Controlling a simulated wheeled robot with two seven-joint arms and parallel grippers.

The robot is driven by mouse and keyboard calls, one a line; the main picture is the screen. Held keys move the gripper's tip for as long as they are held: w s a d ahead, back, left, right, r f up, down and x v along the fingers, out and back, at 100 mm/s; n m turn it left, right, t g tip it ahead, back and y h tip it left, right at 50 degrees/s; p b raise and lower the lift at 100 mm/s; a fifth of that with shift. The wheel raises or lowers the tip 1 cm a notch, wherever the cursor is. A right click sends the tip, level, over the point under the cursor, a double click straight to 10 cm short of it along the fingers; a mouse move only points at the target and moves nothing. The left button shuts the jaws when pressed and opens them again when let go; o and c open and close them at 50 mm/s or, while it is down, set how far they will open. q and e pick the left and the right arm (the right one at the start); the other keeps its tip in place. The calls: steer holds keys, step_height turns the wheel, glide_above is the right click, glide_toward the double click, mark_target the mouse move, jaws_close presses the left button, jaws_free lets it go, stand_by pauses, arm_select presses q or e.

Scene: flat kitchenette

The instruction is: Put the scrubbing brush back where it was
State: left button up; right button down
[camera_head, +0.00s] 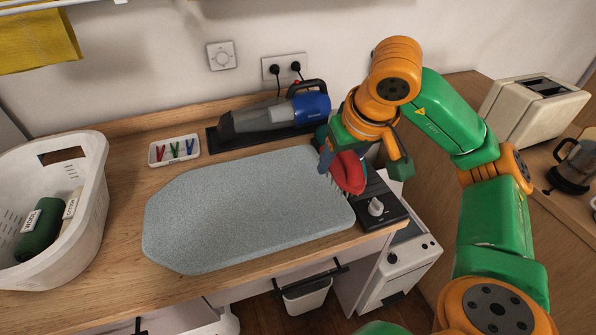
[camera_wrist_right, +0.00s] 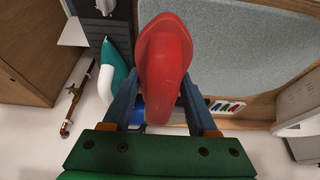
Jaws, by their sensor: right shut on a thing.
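The scrubbing brush is red, and in the head view it (camera_head: 350,173) is over the right end of the grey padded board (camera_head: 240,208), beside the black panel with a white knob. My right gripper (camera_head: 338,160) is shut on the brush. In the right wrist view the brush (camera_wrist_right: 165,62) sits between the two blue fingers and points away from the palm. I cannot tell whether it touches the board. My left gripper is not in view.
A handheld vacuum (camera_head: 270,118) lies on a dark base behind the board. A small tray of coloured pegs (camera_head: 174,150) is to its left. A black knobbed panel (camera_head: 391,208) and a toaster (camera_head: 530,108) are at the right.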

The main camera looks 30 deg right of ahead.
steer(key=p, duration=0.2)
glide_toward(300, 185)
steer(key=shift+w+d+f, duration=0.2)
steer(key=shift+w+f, duration=0.1)
steer(key=shift+w, duration=0.15)
steer(key=shift+w+d+f, duration=0.15)
steer(key=shift+w+f, duration=0.15)
steer(key=shift+w, duration=0.15)
steer(key=f, duration=0.1)
steer(key=f+p, duration=0.1)
steer(key=f, duration=0.1)
steer(key=shift+w+a+f, duration=0.1)
steer(key=shift+w+f, duration=0.05)
steer(key=shift+w, duration=0.1)
steer(key=shift+f, duration=0.35)
steer(key=shift+w+f, duration=0.1)
steer(key=shift+f, duration=0.1)
steer(key=shift+c, duration=1)
jaws_free()
